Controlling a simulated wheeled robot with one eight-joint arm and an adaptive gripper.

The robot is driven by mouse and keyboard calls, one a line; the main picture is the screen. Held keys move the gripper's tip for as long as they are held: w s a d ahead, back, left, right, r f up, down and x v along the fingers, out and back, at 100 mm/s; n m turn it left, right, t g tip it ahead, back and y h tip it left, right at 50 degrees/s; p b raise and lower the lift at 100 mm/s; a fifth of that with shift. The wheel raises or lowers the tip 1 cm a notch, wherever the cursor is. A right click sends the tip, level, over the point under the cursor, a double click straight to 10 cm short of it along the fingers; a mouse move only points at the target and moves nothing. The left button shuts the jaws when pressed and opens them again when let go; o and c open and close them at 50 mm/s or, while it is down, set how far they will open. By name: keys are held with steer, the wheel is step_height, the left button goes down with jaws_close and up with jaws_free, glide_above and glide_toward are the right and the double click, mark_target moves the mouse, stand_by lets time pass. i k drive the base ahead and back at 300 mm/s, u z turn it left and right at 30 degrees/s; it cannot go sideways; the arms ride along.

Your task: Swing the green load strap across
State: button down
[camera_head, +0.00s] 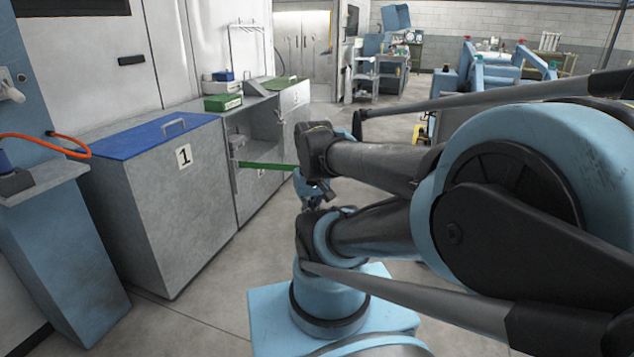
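The green load strap (265,166) is a thin, straight green bar, roughly level, across the front of a grey cabinet bay. Its left end meets an upright grey bracket (235,165) at the bay's left edge. Its right end reaches my arm's wrist in the picture, and I cannot tell whether they touch. My gripper (322,193) is small and dark, below the black wrist joint and just right of the strap's visible end. My own arm partly hides it, and its fingers are too small to read.
The grey cabinet with a blue lid (150,136) and a "1" label stands at left. Green and blue boxes (223,95) sit on the cabinets behind. An orange hose (45,140) hangs at far left. Open floor (215,285) lies between cabinets and my base.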

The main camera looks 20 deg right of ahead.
mark_target(246, 164)
steer(key=u, duration=0.05)
steer(key=k, duration=0.1)
steer(key=u, duration=0.4)
steer(key=i, duration=1)
